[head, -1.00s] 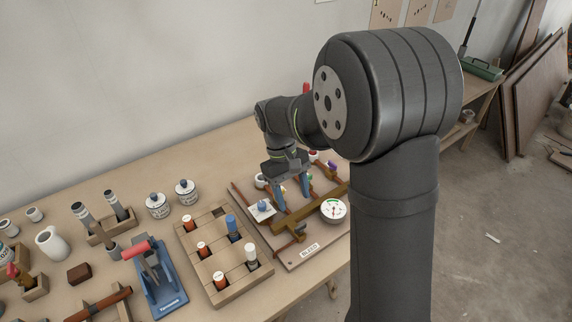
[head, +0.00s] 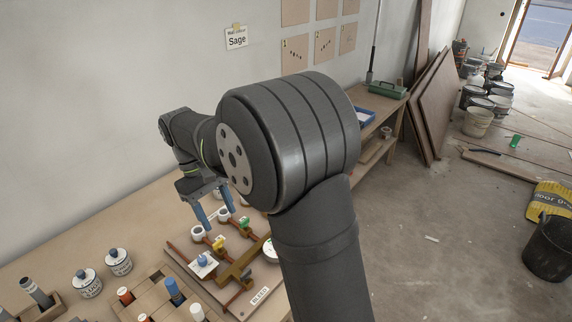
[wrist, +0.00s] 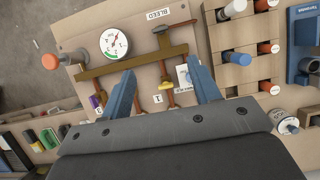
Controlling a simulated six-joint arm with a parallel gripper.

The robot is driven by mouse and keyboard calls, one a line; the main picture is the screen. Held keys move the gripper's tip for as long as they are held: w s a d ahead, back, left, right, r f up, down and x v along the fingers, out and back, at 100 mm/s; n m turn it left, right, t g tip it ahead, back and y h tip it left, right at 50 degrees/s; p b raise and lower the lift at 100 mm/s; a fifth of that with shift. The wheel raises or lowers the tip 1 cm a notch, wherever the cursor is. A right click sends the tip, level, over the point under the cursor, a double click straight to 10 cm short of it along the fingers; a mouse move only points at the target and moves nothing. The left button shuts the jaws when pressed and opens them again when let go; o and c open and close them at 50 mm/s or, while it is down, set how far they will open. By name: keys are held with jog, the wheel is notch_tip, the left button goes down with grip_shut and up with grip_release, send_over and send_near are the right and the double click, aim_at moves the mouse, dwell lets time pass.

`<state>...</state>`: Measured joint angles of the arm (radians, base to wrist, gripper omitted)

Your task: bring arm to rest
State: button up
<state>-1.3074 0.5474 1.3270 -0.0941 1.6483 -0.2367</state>
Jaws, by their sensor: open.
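My gripper (head: 207,207) is open and empty, with its two blue fingers apart and pointing down, above the back of the board (head: 256,303) with copper pipes. In the wrist view my gripper (wrist: 160,88) has its fingers spread over the same board (wrist: 75,40), with a bare gap and part of the pipework between them. The board carries a brass bar, a round gauge (wrist: 114,42), a yellow valve handle (head: 219,243) and a label reading BLEED. My own arm hides part of the board's right side in the head view.
A wooden holder (head: 150,303) with capped cylinders stands left of the board. Two white jars (head: 118,262) are on the bench behind it. A wall is behind the bench. A second bench with a green box (head: 387,89) stands at the back.

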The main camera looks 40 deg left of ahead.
jog(key=shift+f, duration=0.15)
jog(key=x, duration=1.7)
jog(key=shift+d, duration=0.15)
jog(key=shift+f, duration=0.1)
jog(key=n, duration=0.1)
jog(key=n+t, duration=0.1)
jog(key=n, duration=0.2)
jog(key=shift+s+n+t, duration=0.25)
jog(key=shift+n+t, duration=0.15)
jog(key=shift+r+n+y, duration=0.25)
jog(key=shift+n+y, duration=0.05)
jog(key=shift+n, duration=0.2)
jog(key=v, duration=1.7)
jog(key=m+g+y, duration=0.2)
jog(key=m+y, duration=0.1)
jog(key=m, duration=0.3)
send_over(245, 272)
jog(key=a, duration=0.2)
jog(key=f, duration=1.2)
jog(key=shift+s+a+f, duration=0.1)
jog(key=shift+s+f, duration=0.2)
jog(key=shift+s, duration=0.05)
jog(key=shift+w+d+f+m, duration=0.1)
jog(key=shift+d+f+m, duration=0.25)
jog(key=shift+f+m, duration=0.3)
